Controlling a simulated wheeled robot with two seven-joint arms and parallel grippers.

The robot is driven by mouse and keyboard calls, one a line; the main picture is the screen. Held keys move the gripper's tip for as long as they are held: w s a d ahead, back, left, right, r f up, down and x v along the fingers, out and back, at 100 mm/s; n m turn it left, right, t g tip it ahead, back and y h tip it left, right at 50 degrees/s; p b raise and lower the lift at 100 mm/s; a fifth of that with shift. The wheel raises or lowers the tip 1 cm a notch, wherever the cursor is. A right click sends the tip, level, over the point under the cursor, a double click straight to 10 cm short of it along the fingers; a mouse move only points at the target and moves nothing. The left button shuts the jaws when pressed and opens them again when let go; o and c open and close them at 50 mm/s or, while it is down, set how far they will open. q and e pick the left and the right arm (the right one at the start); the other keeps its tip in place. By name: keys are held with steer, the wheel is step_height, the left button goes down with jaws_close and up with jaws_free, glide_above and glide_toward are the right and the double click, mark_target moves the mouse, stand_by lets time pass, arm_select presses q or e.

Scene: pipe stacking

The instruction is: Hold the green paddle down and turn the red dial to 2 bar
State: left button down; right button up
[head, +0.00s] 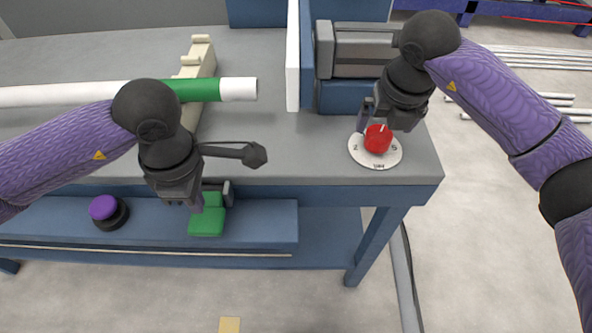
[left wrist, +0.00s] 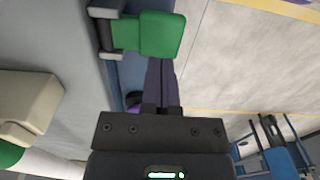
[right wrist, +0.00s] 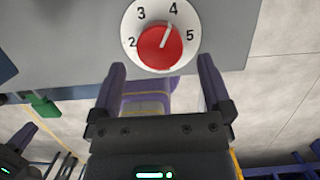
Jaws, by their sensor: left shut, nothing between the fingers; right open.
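The green paddle (head: 206,223) sticks out from the front of the bench; it also shows in the left wrist view (left wrist: 162,36). My left gripper (head: 198,206) is shut and empty, its fingertips (left wrist: 161,60) at the paddle's edge. I cannot tell whether they touch or press it. The red dial (head: 377,140) sits on a white round scale at the bench's right front corner. In the right wrist view the dial (right wrist: 157,48) has its white pointer near 4, slightly toward 5. My right gripper (right wrist: 162,75) is open and empty, its fingers close to the dial, not around it.
A white pipe with a green band (head: 197,90) lies across a beige support (head: 200,62) on the bench. A blue and grey fixture (head: 350,60) stands behind the dial. A purple button (head: 103,207) is on the lower shelf at left.

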mark_target(205, 221)
arm_select(q)
steer(key=shift+f, duration=0.1)
stand_by(0.3)
steer(key=shift+f, duration=2.85)
steer(key=shift+s, duration=0.1)
arm_select(e)
steer(key=m+h, duration=0.1)
steer(key=m, duration=0.4)
steer(key=shift+f+m, duration=0.1)
steer(key=shift+m, duration=0.3)
arm_select(q)
steer(key=shift+f, duration=0.1)
arm_select(e)
steer(key=shift+a+x, duration=0.2)
steer(key=shift+x, duration=2.25)
arm_select(q)
steer(key=shift+s, duration=0.1)
